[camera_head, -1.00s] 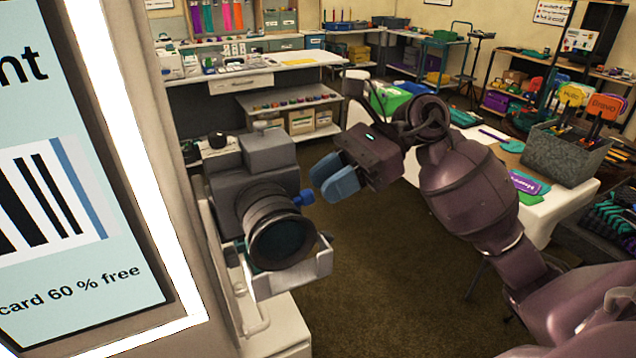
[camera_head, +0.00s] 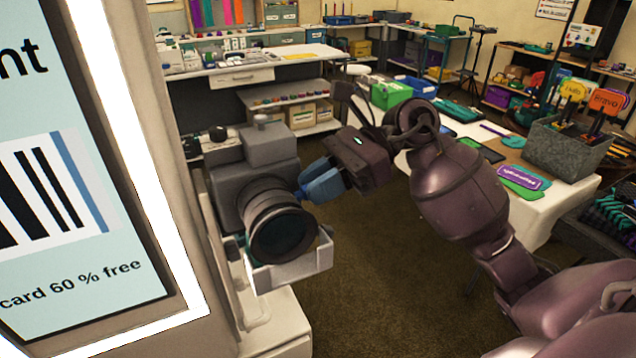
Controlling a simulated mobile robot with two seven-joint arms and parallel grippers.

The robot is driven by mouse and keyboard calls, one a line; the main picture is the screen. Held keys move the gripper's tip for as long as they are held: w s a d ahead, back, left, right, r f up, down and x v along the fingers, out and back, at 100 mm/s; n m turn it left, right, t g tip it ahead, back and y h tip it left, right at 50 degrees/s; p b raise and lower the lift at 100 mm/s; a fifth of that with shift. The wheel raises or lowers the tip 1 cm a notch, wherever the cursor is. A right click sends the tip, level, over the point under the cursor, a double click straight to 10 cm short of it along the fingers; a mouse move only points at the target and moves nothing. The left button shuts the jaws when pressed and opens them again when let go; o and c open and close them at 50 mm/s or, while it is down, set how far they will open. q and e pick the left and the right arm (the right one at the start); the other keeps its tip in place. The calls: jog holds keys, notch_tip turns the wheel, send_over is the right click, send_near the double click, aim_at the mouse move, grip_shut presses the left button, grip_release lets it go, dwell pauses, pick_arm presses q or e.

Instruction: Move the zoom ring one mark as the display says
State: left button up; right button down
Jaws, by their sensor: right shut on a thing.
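The grey camera (camera_head: 268,160) sits in a pale cradle (camera_head: 292,270) on the booth's side. Its dark lens with the zoom ring (camera_head: 275,220) faces me. My right gripper (camera_head: 303,190) has blue fingers and is shut at the right side of the lens, on the small blue knob of the zoom ring, which the fingers now mostly hide. The display (camera_head: 70,190) at the left edge is cut off. It shows "nt", a striped picture and "card 60 % free". The ring marks are too small to read. My left gripper is not in view.
A white table (camera_head: 545,205) at the right bears a grey bin (camera_head: 565,150) with signs, a green box (camera_head: 390,94) and flat items. A shelf bench (camera_head: 250,75) stands behind the camera. Brown carpet is free between the camera and the table.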

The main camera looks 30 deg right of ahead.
jog(key=shift+d+f+y+b, duration=0.1)
jog(key=shift+f+y+b, duration=0.8)
jog(key=shift+b, duration=0.85)
jog(key=shift+f+y+b, duration=0.45)
jog(key=shift+y+b, duration=0.85)
jog(key=shift+b, duration=0.45)
jog(key=c, duration=1.4)
grip_release()
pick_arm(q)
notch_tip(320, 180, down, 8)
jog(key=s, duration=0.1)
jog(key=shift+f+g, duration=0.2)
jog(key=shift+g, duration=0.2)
pick_arm(e)
jog(key=shift+o, duration=0.2)
pick_arm(q)
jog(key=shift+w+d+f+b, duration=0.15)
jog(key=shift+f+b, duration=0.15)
jog(key=shift+b, duration=0.3)
pick_arm(e)
jog(key=d, duration=1.1)
jog(key=shift+s, duration=0.3)
jog(key=shift+a, duration=0.1)
